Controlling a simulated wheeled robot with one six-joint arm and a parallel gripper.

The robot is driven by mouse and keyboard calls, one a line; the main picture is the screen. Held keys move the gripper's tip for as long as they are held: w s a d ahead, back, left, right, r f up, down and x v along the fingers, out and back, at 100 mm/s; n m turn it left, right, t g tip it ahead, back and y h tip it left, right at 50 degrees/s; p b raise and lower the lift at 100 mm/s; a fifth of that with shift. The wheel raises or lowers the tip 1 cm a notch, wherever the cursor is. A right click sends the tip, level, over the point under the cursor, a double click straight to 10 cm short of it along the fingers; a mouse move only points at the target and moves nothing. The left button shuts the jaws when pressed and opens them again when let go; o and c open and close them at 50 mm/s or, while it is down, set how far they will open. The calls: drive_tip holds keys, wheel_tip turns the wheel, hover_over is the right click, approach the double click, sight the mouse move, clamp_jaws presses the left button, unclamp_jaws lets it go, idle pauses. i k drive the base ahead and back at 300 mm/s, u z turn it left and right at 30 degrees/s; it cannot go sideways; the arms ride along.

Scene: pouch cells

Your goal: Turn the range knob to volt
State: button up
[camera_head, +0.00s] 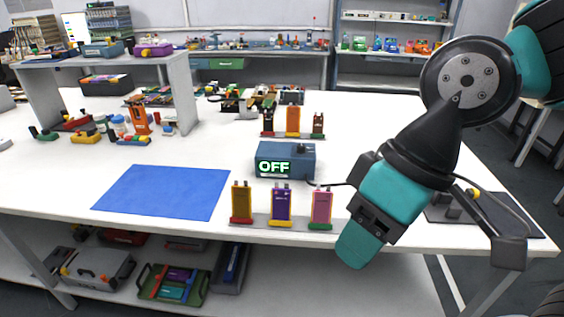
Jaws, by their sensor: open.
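The meter is a blue-grey box (303,164) on the white table, right of centre. Its front display (274,167) reads OFF in green. A dark knob (302,147) appears to sit on top of the box; its pointer direction is too small to tell. My gripper (358,240) is at the right, in front of and right of the box, hanging over the table's front edge. It is open and apart from the box. Nothing shows between its fingers, though the view of them is partly blocked by the gripper's own body.
A rack with three pouch cells (281,223) stands at the front edge, left of my gripper. Another rack (292,136) stands behind the box. A blue mat (163,191) lies left. A dark lead runs right from the box. A dark pad (515,221) lies right.

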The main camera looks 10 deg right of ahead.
sight(301, 148)
drive_tip(key=k, duration=0.45)
drive_tip(key=u, duration=0.8)
drive_tip(key=i, duration=1.1)
drive_tip(key=z, duration=0.55)
drive_tip(key=i, duration=0.55)
drive_tip(key=z, duration=0.3)
